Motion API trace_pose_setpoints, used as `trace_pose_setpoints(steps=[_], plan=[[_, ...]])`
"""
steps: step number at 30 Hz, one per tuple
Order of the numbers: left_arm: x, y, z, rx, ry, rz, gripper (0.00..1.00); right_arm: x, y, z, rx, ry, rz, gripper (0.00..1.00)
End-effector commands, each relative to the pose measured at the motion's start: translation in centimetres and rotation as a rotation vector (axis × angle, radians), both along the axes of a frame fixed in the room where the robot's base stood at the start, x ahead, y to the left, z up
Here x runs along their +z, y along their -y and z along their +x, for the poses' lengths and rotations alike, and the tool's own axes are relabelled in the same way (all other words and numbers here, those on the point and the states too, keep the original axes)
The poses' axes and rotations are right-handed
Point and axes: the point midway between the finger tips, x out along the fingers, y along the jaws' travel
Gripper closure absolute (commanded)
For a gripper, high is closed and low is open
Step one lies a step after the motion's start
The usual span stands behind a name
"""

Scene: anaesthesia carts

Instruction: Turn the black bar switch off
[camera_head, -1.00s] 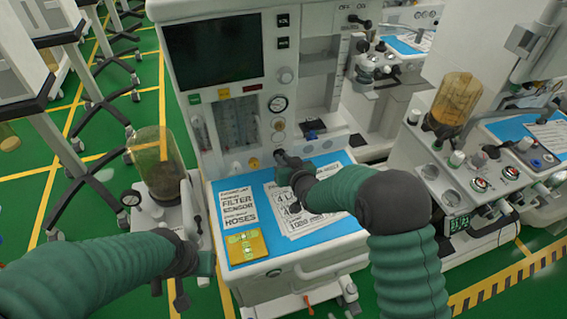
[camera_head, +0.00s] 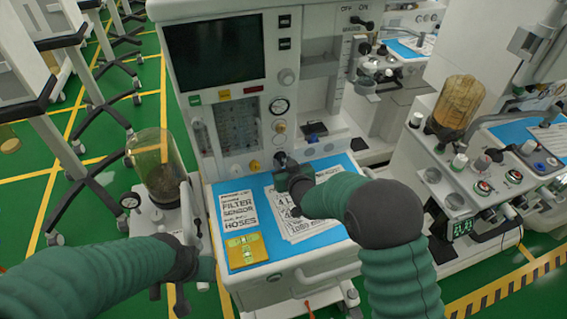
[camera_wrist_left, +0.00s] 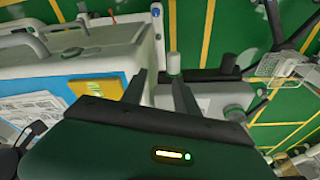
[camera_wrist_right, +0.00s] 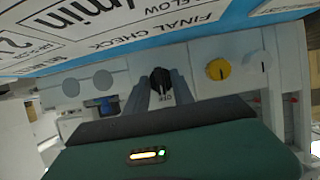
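The black bar switch (camera_wrist_right: 161,80) sits on the white machine front in the right wrist view, with partly visible lettering beside it. My right gripper (camera_wrist_right: 163,86) is open, with one finger on each side of the switch; I cannot tell whether they touch it. In the head view my right gripper (camera_head: 283,163) reaches the panel above the blue work surface and mostly hides the switch. My left gripper (camera_wrist_left: 158,82) is open and empty in the left wrist view, off the machine's left front corner.
A yellow knob (camera_wrist_right: 218,68) is beside the switch. Printed sheets (camera_head: 295,215) and a yellow block (camera_head: 246,250) lie on the blue surface (camera_head: 228,187). A glass canister (camera_head: 158,165) stands left of the machine. A second machine (camera_head: 465,195) stands close on the right.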

Motion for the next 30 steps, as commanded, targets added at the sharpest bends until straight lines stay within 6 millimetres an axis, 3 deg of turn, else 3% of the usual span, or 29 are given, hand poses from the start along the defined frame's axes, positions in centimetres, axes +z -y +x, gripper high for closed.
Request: trace_pose_setpoints(steps=[9, 13, 24, 30], plan=[[0.0, 0.0, 0.0, 0.0, 0.0, 0.0, 0.64, 0.3, 0.0, -0.1, 0.0, 0.004, 0.002, 0.67], [0.0, 0.0, 0.0, 0.0, 0.0, 0.0, 0.64, 0.9, 0.4, -1.2, 0.0, 0.004, 0.002, 0.67], [0.0, 0.0, 0.0, 0.0, 0.0, 0.0, 0.64, 4.8, 3.2, -10.3, 0.0, 0.004, 0.002, 0.67], [0.1, 0.0, 0.0, 0.0, 0.0, 0.0, 0.64, 6.2, 4.4, -13.8, 0.0, 0.003, 0.002, 0.67]])
